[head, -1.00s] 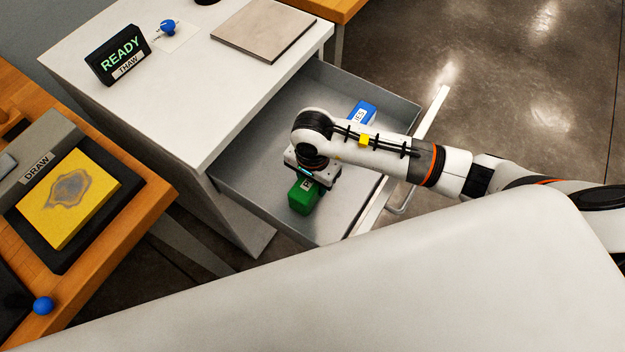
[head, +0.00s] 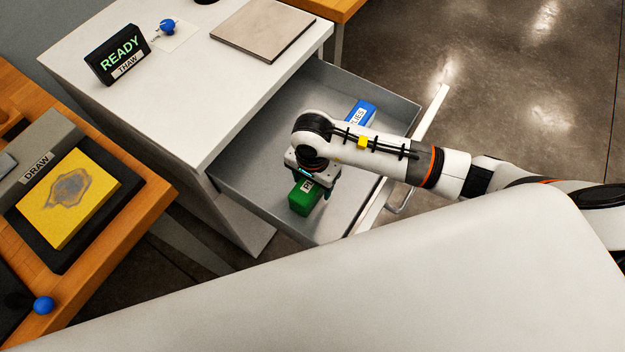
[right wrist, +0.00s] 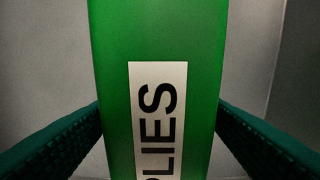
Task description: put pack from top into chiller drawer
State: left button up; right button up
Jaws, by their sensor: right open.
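The chiller drawer (head: 243,178) is pulled out of the white cabinet, and I see its grey floor and walls. A green pack (head: 303,203) with a white label lies in it near the front left; the pack fills the middle of the right wrist view (right wrist: 160,30), its label partly reading "PLIES". My right gripper (head: 318,186) is over the green pack. Its dark fingers are open, one on each side of the pack, with the pack between them. A blue pack (head: 366,107) with a label lies farther back in the drawer, partly hidden by my arm. My left gripper is out of view.
The cabinet top (head: 190,90) bears a "READY / THAW" sign (head: 117,55), a blue knob (head: 168,26) and a flat grey-brown plate (head: 264,30). A wooden bench at left holds a yellow block (head: 68,198) in a dark tray. The drawer's front handle (head: 432,112) sticks out right.

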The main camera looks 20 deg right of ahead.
notch_tip(320, 180, up, 12)
jog(key=shift+b, duration=0.35)
